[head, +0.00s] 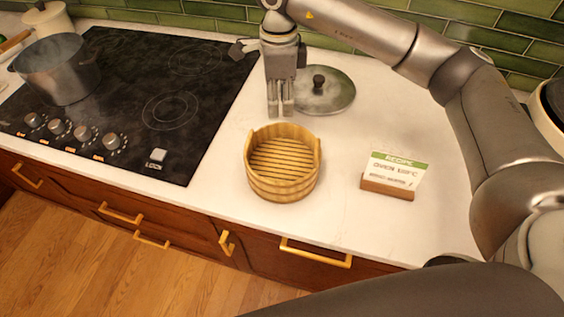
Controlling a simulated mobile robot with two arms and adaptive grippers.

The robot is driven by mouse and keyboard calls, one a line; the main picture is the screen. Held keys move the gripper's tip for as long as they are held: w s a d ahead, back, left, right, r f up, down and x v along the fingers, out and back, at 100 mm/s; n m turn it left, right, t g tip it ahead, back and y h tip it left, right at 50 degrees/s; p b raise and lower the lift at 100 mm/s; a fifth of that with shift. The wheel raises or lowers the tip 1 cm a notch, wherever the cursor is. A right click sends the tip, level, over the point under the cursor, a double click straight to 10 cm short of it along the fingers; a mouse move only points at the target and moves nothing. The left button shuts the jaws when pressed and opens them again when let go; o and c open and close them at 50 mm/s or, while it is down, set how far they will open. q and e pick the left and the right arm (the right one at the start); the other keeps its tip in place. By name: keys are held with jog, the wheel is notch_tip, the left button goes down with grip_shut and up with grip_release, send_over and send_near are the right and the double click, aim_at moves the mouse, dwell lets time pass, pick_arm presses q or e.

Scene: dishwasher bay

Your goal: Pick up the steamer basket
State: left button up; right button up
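The steamer basket (283,187) is a round, light wooden tub with a slatted floor and two raised lugs on its rim. It stands upright on the white counter, right of the cooktop, and looks empty. My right gripper (281,112) points down just beyond the basket's far rim in the head view. Its two fingers look close together with a narrow gap, and nothing shows between them. The fingertips look apart from the basket, but their height over the counter is hard to judge. My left gripper is not in view.
A grey pan lid with a black knob (325,95) lies just behind and right of my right gripper. A recipe card on a wooden stand (388,188) is right of the basket. The black cooktop (140,125) holds a metal pot (62,80). The counter's front edge is close below the basket.

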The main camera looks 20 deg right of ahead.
aim_at(279, 125)
jog(key=f+p, duration=0.1)
jog(key=f, duration=0.1)
jog(key=f+p, duration=0.1)
jog(key=f, duration=0.1)
jog(key=f+p, duration=0.1)
jog(key=f, duration=0.1)
jog(key=shift+s+a+f, duration=0.25)
jog(key=shift+s, duration=0.15)
jog(key=shift+f, duration=0.35)
grip_shut()
jog(key=shift+w, duration=0.1)
